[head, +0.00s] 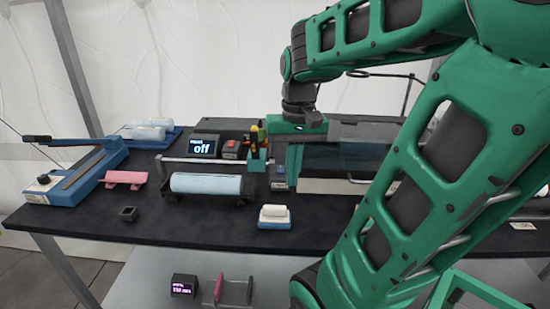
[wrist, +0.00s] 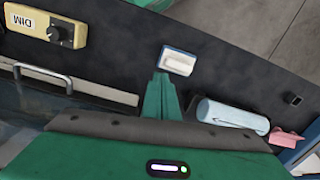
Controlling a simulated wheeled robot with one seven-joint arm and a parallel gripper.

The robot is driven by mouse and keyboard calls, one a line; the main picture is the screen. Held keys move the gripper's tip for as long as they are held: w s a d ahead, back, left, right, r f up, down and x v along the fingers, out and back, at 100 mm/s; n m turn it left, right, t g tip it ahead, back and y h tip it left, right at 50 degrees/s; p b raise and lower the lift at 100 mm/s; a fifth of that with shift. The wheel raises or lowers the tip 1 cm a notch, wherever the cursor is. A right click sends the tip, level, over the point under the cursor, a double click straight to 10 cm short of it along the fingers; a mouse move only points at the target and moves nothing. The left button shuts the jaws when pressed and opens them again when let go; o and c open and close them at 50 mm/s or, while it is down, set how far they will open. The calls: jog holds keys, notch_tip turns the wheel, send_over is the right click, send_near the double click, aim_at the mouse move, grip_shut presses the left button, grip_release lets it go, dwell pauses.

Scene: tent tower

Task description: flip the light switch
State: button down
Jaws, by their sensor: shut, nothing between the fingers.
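A white rocker on a pale blue base, which looks like the light switch (head: 273,216), sits near the front edge of the black table. It also shows in the wrist view (wrist: 178,61), just beyond my fingertips. My gripper (head: 292,182) points down over the table, behind the switch in the head view. Its green fingers (wrist: 161,78) are shut and empty. A gap shows between the fingertips and the switch; whether they differ in height I cannot tell. Which way the rocker is tipped is too small to tell.
A light blue roll (head: 206,184) lies in a dark holder left of the switch. A yellow DIM knob box (wrist: 46,25) is on the other side. A clear panel with a metal handle (wrist: 80,85) is close to my gripper.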

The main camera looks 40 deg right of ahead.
notch_tip(320, 180, up, 8)
jog(key=m, duration=0.2)
send_over(282, 167)
jog(key=shift+r, duration=0.15)
notch_tip(282, 167, down, 14)
jog(key=shift+f, duration=0.1)
dwell(0.3)
jog(key=shift+f, duration=0.15)
jog(key=shift+a, duration=0.1)
